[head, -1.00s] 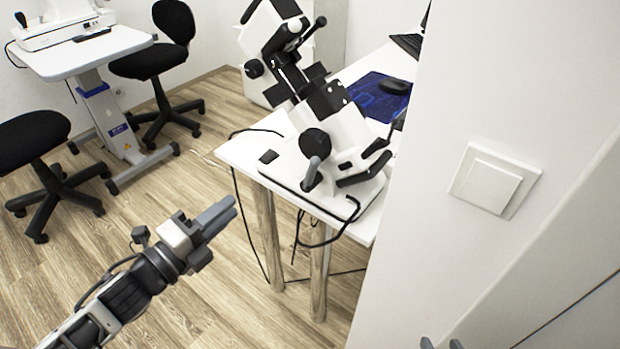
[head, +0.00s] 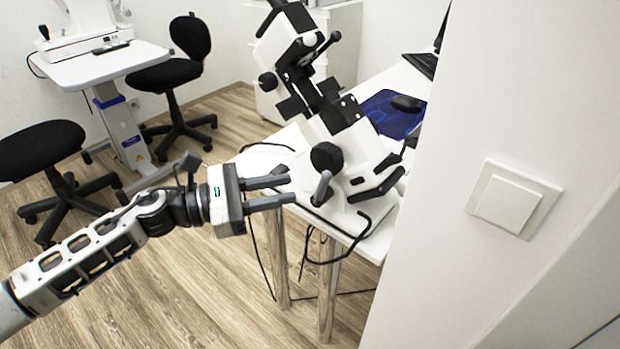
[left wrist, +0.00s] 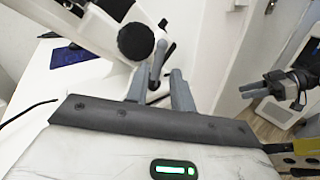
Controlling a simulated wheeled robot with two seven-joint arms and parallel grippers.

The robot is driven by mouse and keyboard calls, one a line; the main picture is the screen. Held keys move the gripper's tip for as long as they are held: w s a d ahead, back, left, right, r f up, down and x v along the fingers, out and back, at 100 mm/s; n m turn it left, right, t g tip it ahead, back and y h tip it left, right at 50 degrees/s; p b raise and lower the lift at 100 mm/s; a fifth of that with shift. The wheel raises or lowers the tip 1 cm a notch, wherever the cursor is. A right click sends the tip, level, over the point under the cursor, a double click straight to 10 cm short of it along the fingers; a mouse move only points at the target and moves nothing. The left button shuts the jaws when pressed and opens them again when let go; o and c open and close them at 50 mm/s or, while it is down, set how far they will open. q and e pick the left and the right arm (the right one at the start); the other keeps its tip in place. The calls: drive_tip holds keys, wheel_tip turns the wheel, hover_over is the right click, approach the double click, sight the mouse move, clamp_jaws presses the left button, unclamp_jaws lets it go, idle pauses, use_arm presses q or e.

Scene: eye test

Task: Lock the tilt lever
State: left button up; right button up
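A white and black tabletop instrument (head: 345,135) stands on the white table. A short grey lever (head: 322,188), which looks like the tilt lever, sticks out below a round black knob (head: 326,157). The lever (left wrist: 158,60) also shows in the left wrist view, beyond and seemingly between the fingertips. My left gripper (head: 278,191) is open and empty, its two fingers pointing right at the lever with a small gap left. Its fingers also show in the left wrist view (left wrist: 160,88). My right gripper (left wrist: 262,88) appears small at the right of that view; its opening is unclear.
The white table (head: 262,160) carries a blue mat (head: 388,118) with a black mouse (head: 407,103). A loose black cable hangs at its front edge. A wall with a light switch (head: 514,198) closes off the right. Black chairs (head: 40,148) stand at the left.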

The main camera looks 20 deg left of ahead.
sight(320, 182)
use_arm(q)
drive_tip(key=p+x, duration=0.1)
drive_tip(key=x, duration=0.5)
drive_tip(key=shift+a, duration=0.1)
clamp_jaws()
